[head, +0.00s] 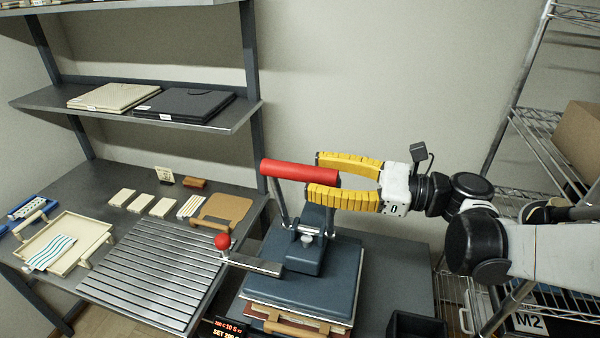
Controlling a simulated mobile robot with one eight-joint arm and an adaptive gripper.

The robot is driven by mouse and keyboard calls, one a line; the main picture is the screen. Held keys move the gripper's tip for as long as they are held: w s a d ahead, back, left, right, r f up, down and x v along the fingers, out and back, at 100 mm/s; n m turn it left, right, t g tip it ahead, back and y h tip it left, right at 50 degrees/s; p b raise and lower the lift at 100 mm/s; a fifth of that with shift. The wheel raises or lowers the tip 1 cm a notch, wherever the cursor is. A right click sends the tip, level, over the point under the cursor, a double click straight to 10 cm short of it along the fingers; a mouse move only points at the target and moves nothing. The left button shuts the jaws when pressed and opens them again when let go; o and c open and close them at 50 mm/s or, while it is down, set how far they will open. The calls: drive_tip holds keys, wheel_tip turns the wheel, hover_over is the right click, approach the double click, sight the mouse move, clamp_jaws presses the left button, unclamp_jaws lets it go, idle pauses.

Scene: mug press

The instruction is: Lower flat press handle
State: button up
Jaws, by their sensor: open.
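The flat press (311,281) stands on the right-hand table, with a dark blue-grey upper plate. Its handle is a red bar (299,171) raised above the press on two metal arms. My gripper (317,176) has yellow ribbed fingers and comes in from the right. Its fingers are apart, one behind and one in front of the red bar's right end. The near fingertip overlaps the bar in the picture; whether it touches cannot be told. The wrist and arm extend to the right.
A side lever with a red knob (222,241) sticks out left of the press. A slatted metal table (150,275), a cream tray (64,249) and several small blocks lie left. A dark shelf (150,105) is above; a wire rack (510,130) stands right. A black bin (416,325) sits front right.

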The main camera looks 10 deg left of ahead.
sight(300, 173)
drive_tip(key=shift+w+a, duration=0.15)
drive_tip(key=shift+a, duration=1.75)
clamp_jaws()
drive_tip(key=shift+f, duration=0.1)
